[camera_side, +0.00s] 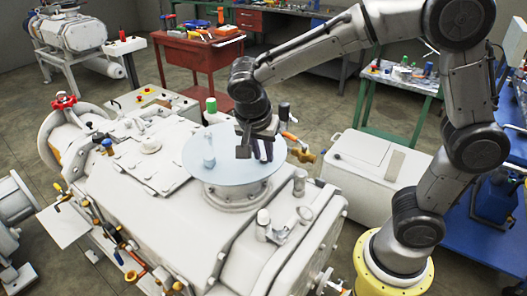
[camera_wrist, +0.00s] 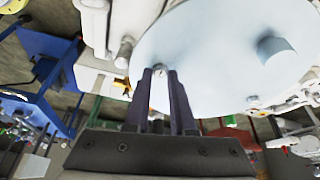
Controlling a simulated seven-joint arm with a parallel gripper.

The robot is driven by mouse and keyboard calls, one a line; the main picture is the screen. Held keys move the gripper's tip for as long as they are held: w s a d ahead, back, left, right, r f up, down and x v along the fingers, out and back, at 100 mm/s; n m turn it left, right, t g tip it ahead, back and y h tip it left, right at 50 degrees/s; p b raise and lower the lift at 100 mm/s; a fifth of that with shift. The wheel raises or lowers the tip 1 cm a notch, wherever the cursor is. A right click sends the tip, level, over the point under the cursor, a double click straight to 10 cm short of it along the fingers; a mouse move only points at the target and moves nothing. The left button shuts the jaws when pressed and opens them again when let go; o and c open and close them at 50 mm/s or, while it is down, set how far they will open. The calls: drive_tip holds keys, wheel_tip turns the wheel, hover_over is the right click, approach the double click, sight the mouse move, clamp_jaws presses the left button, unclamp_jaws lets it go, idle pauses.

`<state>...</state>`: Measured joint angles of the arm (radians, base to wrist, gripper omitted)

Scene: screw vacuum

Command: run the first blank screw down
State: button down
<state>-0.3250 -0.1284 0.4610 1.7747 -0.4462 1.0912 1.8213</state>
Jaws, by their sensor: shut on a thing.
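The blank is a pale blue round plate (camera_side: 225,174) lying on a round port on top of the big white machine. It also fills the upper right of the wrist view (camera_wrist: 212,60). My gripper (camera_side: 261,157) points down at the plate's right part, near its rim. In the wrist view its two dark fingers (camera_wrist: 160,73) are close together at the plate's edge. They are shut on a small pale screw (camera_wrist: 159,72), mostly hidden between the tips. How deep the screw sits cannot be told.
A short pale blue post (camera_side: 209,149) stands on the plate; it shows in the wrist view too (camera_wrist: 275,51). A small screw-like head (camera_wrist: 253,100) lies near another part of the rim. A green-capped part (camera_side: 211,107) and brass fitting (camera_side: 304,154) stand close by.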

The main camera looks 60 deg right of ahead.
drive_tip(key=shift+w+r, duration=0.1)
idle(0.5)
drive_tip(key=c, duration=0.7)
unclamp_jaws()
drive_tip(key=shift+c, duration=0.2)
drive_tip(key=v, duration=1.3)
drive_tip(key=shift+r, duration=0.3)
